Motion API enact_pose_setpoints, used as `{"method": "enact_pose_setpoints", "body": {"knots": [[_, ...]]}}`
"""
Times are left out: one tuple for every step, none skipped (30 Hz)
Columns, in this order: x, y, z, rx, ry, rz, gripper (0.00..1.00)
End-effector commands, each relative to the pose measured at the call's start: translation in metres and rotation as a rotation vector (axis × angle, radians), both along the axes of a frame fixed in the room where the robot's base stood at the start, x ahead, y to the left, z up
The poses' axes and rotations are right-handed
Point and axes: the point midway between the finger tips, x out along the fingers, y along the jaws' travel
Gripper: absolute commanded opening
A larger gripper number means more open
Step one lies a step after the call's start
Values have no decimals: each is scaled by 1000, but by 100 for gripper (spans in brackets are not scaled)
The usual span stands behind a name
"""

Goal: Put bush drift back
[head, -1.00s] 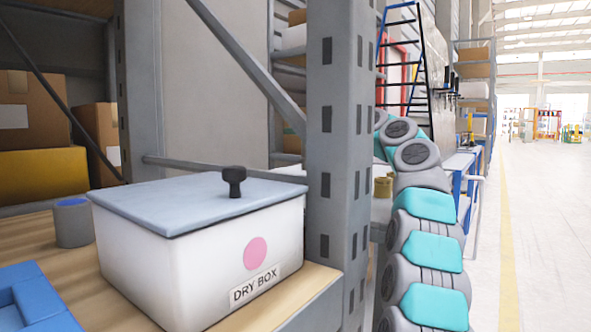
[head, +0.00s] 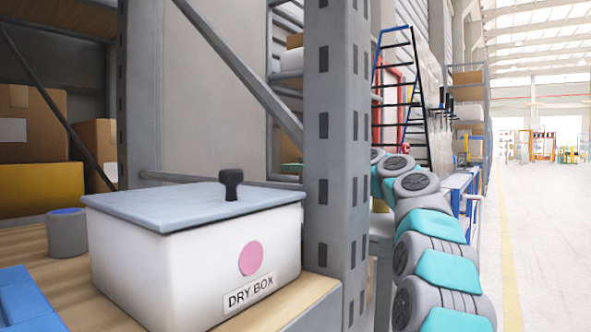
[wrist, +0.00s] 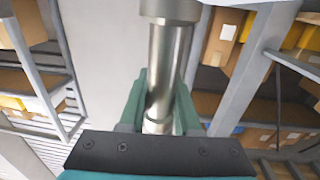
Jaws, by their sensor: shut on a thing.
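A shiny steel stepped cylinder, which looks like the bush drift (wrist: 167,55), fills the middle of the wrist view. It has a wider collar at the top of the picture and a slimmer shaft below. My gripper (wrist: 162,88) is shut on the shaft, with a green finger on each side. The far end of the drift is cut off by the picture's top edge. In the head view my arm reaches away at the right, and the gripper and drift are not visible there. I cannot make out a marked place for the drift.
A white dry box (head: 185,262) with a grey lid stands on a wooden shelf (head: 25,245). A grey round pot (head: 67,236) and a blue tray (head: 28,300) are beside it. A grey rack post (head: 335,150) stands close left of my arm. The floor (head: 540,230) at right is clear.

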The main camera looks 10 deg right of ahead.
Motion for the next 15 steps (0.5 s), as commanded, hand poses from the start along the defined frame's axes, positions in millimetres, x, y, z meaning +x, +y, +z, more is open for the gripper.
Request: {"method": "enact_pose_setpoints", "body": {"knots": [[0, 0, 1, 1, -1, 0, 0], [0, 0, 0, 0, -1, 0, 0], [0, 0, -1, 0, -1, 0, 0], [0, 0, -2, 0, -1, 0, 0], [0, 0, -3, 0, -1, 0, 0], [0, 0, -3, 0, -1, 0, 0], [0, 0, -2, 0, -1, -1, 35], [0, 0, -2, 0, -1, -1, 38], [0, 0, -2, 0, -1, -1, 43], [0, 0, -2, 0, -1, -1, 46], [0, 0, -2, 0, -1, -1, 50], [0, 0, -2, 0, -1, -1, 54], [0, 0, -2, -1, -1, -1, 57], [0, 0, -2, -1, -1, -1, 61], [0, 0, -2, -1, -1, -1, 62]]}}
